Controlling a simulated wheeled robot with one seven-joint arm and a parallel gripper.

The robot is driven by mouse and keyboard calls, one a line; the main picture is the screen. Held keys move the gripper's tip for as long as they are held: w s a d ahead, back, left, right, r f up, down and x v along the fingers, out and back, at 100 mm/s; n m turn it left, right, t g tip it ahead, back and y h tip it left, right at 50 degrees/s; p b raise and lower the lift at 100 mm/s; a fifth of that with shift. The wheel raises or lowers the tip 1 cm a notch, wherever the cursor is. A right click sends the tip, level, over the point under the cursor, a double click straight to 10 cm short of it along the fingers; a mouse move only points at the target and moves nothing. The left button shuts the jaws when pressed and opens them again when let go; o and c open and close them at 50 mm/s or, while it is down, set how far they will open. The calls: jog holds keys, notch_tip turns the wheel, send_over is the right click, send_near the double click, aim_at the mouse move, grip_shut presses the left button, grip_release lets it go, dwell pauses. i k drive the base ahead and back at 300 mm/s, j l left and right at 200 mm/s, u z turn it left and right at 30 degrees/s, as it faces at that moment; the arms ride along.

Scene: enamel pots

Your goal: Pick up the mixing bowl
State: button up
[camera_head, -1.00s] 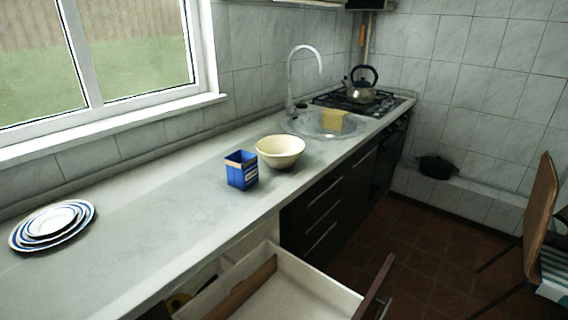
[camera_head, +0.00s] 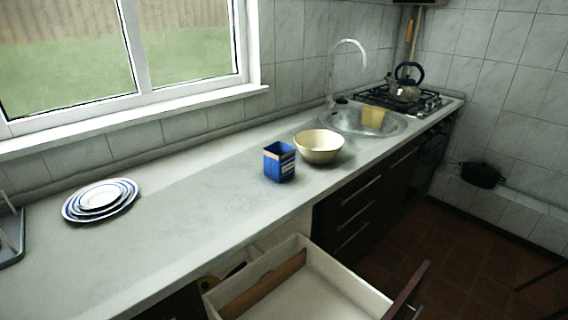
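The mixing bowl (camera_head: 319,147) is cream-coloured and stands upright on the countertop (camera_head: 190,190), in front of the sink. It looks empty. A blue square container (camera_head: 279,163) stands just to its left, close beside it. My gripper is not in view.
An open drawer (camera_head: 300,285) juts out below the counter's front edge. Stacked blue-rimmed plates (camera_head: 100,199) lie at the left. The sink (camera_head: 362,121) holds a yellow cloth (camera_head: 373,117), with a kettle (camera_head: 405,90) on the hob behind. Counter between plates and blue container is clear.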

aim_at(316, 147)
jog(key=i+u, duration=0.3)
jog(key=i, duration=0.25)
jog(key=i+l+u, duration=0.25)
jog(key=i, duration=0.3)
jog(key=i+l+u, duration=0.3)
jog(key=i, duration=0.25)
